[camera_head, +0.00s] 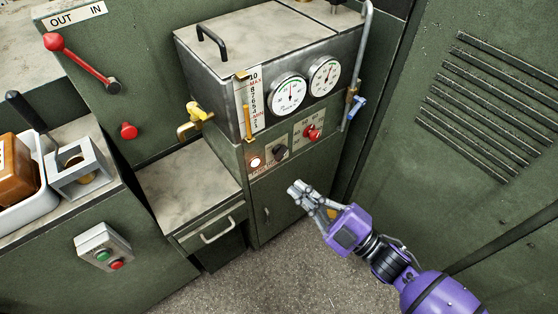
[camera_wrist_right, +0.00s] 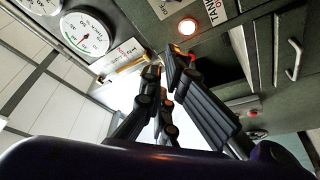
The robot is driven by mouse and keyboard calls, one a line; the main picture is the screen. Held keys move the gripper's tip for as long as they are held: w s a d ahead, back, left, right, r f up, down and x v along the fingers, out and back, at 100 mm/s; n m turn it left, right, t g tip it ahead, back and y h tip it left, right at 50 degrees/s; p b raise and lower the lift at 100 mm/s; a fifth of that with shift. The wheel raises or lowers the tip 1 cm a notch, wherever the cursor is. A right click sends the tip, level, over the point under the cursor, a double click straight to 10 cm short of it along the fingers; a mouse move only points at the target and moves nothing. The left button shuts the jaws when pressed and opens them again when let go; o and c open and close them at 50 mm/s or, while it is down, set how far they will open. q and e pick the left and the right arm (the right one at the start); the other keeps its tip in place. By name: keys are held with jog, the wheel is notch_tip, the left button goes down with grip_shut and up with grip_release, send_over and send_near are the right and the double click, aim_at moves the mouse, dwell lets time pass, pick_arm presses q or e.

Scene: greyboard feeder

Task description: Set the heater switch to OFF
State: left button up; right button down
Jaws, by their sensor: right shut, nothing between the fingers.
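The black heater switch (camera_head: 280,152) is a small knob on the grey-green control panel of the tank unit. Its printed positions are too small to read. A lamp (camera_head: 255,162) left of it glows orange-white, and it also glows in the right wrist view (camera_wrist_right: 187,26). My right gripper (camera_head: 298,188) is shut and empty, in front of the cabinet door, below and right of the switch and apart from it. In the right wrist view the dark fingers (camera_wrist_right: 165,78) point up toward the panel; I cannot make out the switch there. My left gripper is not in view.
A red knob (camera_head: 312,132) sits right of the switch. Two gauges (camera_head: 288,92), a level scale with a yellow-handled rod, a yellow valve (camera_head: 194,120) and a blue-handled valve (camera_head: 356,108) surround the panel. A drawer (camera_head: 215,232) stands left. The floor before the cabinet is clear.

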aim_at(280, 152)
jog(key=w+a, duration=0.4)
jog(key=w, duration=0.1)
jog(key=w+a+b, duration=0.1)
jog(key=w+a, duration=0.1)
jog(key=shift+w+r, duration=0.1)
jog(key=shift+w, duration=0.15)
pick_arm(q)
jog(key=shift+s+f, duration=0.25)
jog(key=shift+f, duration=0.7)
pick_arm(e)
jog(key=shift+w+d+f, duration=0.3)
jog(key=shift+d+f, duration=0.15)
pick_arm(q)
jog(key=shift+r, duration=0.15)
pick_arm(e)
jog(key=shift+n, duration=0.3)
